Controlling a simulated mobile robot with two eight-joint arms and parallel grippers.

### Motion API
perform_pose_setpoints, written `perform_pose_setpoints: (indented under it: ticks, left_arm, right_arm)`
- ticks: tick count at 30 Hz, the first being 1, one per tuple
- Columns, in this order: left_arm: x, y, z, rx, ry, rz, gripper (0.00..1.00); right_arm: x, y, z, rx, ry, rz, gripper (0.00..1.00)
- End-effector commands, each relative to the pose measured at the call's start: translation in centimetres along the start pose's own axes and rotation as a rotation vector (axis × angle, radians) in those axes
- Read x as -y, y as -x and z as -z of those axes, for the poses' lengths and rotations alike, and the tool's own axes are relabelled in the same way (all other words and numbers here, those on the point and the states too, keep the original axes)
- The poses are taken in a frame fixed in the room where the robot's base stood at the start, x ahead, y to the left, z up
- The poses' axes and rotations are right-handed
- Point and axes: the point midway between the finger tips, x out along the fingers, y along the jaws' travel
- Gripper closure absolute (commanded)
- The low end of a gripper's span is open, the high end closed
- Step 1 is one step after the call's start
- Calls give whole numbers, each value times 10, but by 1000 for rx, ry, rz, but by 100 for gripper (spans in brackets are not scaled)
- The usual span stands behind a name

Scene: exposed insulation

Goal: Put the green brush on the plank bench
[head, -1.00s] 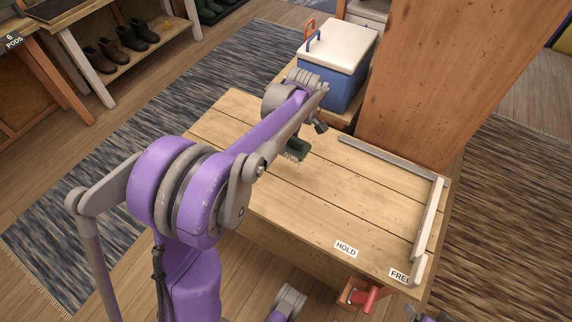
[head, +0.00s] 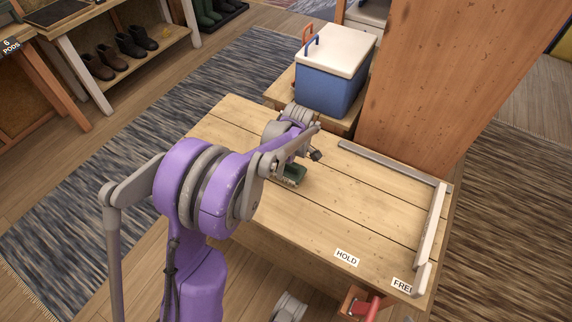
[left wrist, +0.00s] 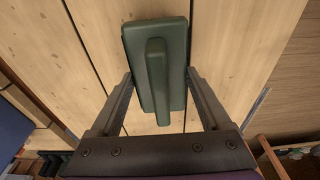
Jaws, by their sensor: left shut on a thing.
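The green brush (head: 291,176) is over the left part of the plank bench (head: 330,210), its bristles facing down. My left gripper (left wrist: 158,76) is shut on the brush, with one finger along each side. In the left wrist view the brush's flat green back and raised grip (left wrist: 156,80) show above the bench planks (left wrist: 220,45). The brush is very close to the bench top; I cannot tell whether its bristles touch it. My left arm partly hides the bench's left side.
Labels reading HOLD (head: 346,257) and FREE (head: 402,287) are at the front edge. A red-handled vise (head: 365,305) is below. A blue cooler (head: 335,80) stands behind. The middle of the bench is clear.

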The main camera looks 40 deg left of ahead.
Motion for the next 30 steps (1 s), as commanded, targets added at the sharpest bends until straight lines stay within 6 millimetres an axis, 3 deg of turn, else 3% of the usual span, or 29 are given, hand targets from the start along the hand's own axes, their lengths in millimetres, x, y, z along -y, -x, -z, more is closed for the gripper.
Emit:
perform_pose_setpoints:
  ticks: [4, 5, 8, 19, 30]
  left_arm:
    - [0, -4, 0, 0, 0, 0, 71]
    - [0, -4, -1, 0, 0, 0, 18]
    - [0, -3, 0, 0, 0, 0, 0]
    - [0, 8, 0, 0, -1, -1, 0]
    - [0, 83, 0, 1, -2, -1, 0]
  right_arm:
    - [0, -3, -1, 1, 0, 0, 18]
    - [0, -3, -1, 1, 0, 0, 18]
    - [0, -2, -1, 1, 0, 0, 18]
    - [0, 2, 1, -1, 0, 0, 18]
    - [0, 21, 8, -8, 0, 0, 18]
